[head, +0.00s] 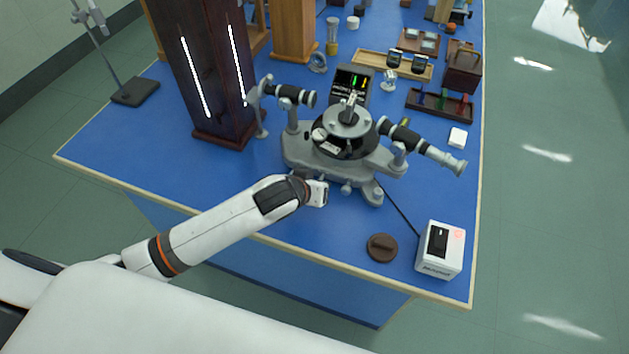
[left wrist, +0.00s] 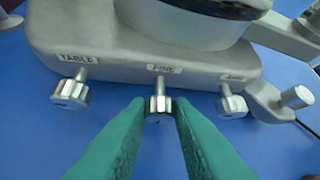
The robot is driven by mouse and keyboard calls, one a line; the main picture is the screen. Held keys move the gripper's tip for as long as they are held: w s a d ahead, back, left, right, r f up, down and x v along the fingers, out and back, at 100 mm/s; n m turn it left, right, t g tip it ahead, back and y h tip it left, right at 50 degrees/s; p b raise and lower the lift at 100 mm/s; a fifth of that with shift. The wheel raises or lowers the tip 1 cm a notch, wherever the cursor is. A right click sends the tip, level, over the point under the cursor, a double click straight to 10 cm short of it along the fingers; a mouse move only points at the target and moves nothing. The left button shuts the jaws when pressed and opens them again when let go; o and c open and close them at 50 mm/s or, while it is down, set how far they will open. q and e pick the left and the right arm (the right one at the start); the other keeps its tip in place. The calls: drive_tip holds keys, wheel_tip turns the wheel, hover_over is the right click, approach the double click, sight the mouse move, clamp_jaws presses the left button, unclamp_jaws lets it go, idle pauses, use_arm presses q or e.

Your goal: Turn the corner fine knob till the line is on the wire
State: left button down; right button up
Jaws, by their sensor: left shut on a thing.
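The grey spectrometer (head: 300,150) stands on the blue bench, with a round table on top and a telescope pointing right. In the left wrist view, its base (left wrist: 140,50) has several silver knobs along the front edge, with labels reading TABLE and FINE. My left gripper (head: 318,194) is at the base's front edge. In the left wrist view, its green fingers (left wrist: 160,112) are shut on the fine knob (left wrist: 158,105), under the FINE label. A white box (head: 426,262) at the bench corner has a dark screen (head: 438,241) with a small pale line. Its wire is too small to make out. My right gripper is out of view.
A brown round disc (head: 382,248) lies left of the white box. A dark tower (head: 205,60) with two bright strips stands behind left. A dark screen (head: 352,84) with coloured lines is behind the spectrometer. Trays (head: 415,105) are at right. The bench's front left is clear.

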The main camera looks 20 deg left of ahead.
use_arm(q)
drive_tip(key=y+p, duration=0.1)
drive_tip(key=p, duration=0.2)
drive_tip(key=shift+s+d+r+m+y, duration=0.1)
drive_tip(key=shift+d+r+m+y, duration=0.2)
drive_tip(key=shift+m+y, duration=0.1)
drive_tip(key=shift+d+f+m+y+p, duration=0.2)
drive_tip(key=shift+m+y+p, duration=0.4)
drive_tip(key=shift+y+p, duration=0.4)
drive_tip(key=shift+d+f+m+y, duration=0.2)
drive_tip(key=shift+m+y, duration=0.3)
drive_tip(key=shift+y, duration=0.6)
drive_tip(key=shift+d+f+m+t+y+b, duration=0.15)
drive_tip(key=shift+m+t+y+b, duration=0.25)
drive_tip(key=shift+m+y, duration=0.55)
drive_tip(key=shift+y, duration=0.35)
drive_tip(key=c, duration=1.3)
unclamp_jaws()
drive_tip(key=shift+o, duration=0.2)
